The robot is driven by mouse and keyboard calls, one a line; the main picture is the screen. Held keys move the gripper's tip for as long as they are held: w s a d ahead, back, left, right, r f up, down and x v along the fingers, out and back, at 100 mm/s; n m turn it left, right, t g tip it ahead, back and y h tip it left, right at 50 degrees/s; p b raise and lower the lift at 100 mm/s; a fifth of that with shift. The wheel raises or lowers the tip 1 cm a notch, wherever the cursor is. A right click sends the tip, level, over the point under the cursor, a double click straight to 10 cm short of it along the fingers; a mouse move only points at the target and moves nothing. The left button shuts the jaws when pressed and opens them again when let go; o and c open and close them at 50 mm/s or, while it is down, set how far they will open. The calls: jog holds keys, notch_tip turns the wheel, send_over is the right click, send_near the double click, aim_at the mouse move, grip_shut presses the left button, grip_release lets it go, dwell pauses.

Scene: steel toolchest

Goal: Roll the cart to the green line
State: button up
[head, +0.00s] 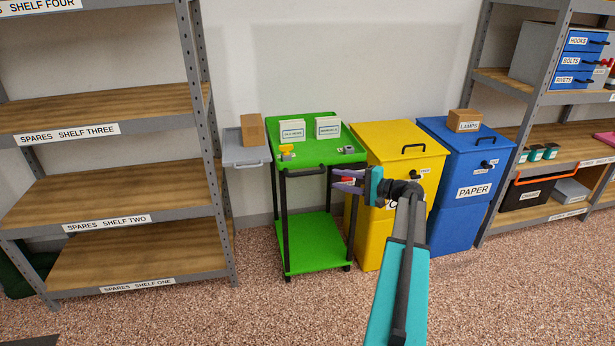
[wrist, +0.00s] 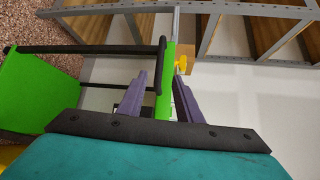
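The green cart (head: 318,241) stands upright in the head view, between the left shelf rack and the yellow bin. It has black posts, a lower shelf, a top tray and a dark handle bar (head: 305,173) at its front. My gripper (head: 335,180) is at the cart's front right, just below the top tray. In the wrist view, its purple fingers (wrist: 162,73) are spread apart. The black bar (wrist: 161,62) and green tray edge (wrist: 169,85) appear between them, with gaps on both sides; contact cannot be told. No green line shows in either view.
The yellow bin (head: 396,235) and blue bin (head: 459,225) stand close at the cart's right. A shelf rack (head: 135,222) stands left, and a grey wall tray (head: 240,154) with a cardboard box (head: 252,130) beside the cart. The speckled floor (head: 250,310) in front is clear.

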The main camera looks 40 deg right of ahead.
aim_at(311, 174)
jog(key=shift+w, duration=0.2)
jog(key=x, duration=1.3)
jog(key=shift+w+a+f+b, duration=0.1)
jog(key=shift+w+b, duration=0.15)
jog(key=shift+b, duration=0.05)
grip_shut()
